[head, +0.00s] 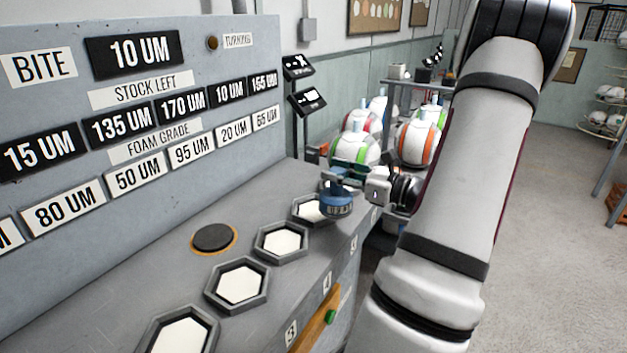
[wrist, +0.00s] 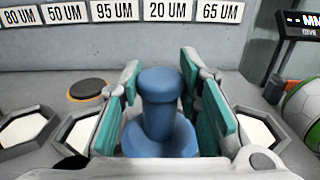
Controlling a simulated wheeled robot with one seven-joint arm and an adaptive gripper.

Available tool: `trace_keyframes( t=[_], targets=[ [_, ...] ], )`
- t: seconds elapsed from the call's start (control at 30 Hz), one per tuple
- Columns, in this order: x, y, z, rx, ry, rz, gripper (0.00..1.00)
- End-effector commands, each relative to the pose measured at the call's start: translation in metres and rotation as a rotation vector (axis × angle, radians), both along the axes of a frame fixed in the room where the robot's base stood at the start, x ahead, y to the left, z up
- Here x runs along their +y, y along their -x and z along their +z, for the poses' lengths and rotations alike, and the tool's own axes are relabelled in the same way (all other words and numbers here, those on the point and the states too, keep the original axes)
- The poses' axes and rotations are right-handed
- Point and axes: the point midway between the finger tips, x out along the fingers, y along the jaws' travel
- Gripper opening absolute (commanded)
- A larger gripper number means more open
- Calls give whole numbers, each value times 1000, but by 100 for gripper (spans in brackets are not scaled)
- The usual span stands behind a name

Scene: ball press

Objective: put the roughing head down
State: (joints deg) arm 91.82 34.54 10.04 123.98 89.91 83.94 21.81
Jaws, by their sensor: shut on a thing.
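The roughing head is a blue piece with a round knob and a wider base. It shows upright in the head view (head: 337,205) and in the wrist view (wrist: 160,138). My gripper (head: 345,180) is shut on it; in the wrist view the teal-padded fingers stand on both sides of its neck (wrist: 163,105). In the head view the blue base overlaps the right part of the farthest visible hexagonal holder (head: 303,212). I cannot tell whether its underside touches anything. My arm hides part of the bench's right side.
Several hexagonal holders with white insides line the bench's front, one nearby (head: 281,243). A dark disc in an orange ring (head: 213,237) lies behind them. A grey panel (head: 60,120) with number plates rises behind. Striped balls (head: 354,150) stand beyond the bench.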

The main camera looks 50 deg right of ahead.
Motion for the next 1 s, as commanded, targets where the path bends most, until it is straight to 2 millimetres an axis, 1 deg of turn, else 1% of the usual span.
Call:
trace_keyframes(
  t=[0.03, 0.2, 0.3, 0.4, 0.6, 0.67, 0.87, 1.0],
  targets=[
    [-1, -12, 0, -5, 2, 6, 0],
    [-9, -46, -3, -5, 3, 5, 0],
    [-13, -62, -4, -5, 3, 4, 0],
    [-16, -73, -6, -4, 2, 3, 0],
    [-18, -79, -9, -4, 1, 1, 0],
    [-18, -79, -13, -4, 1, 1, 0],
    [-17, -79, -37, -4, -1, 1, 0],
    [-17, -78, -41, -4, 3, 2, 0]
  ],
)
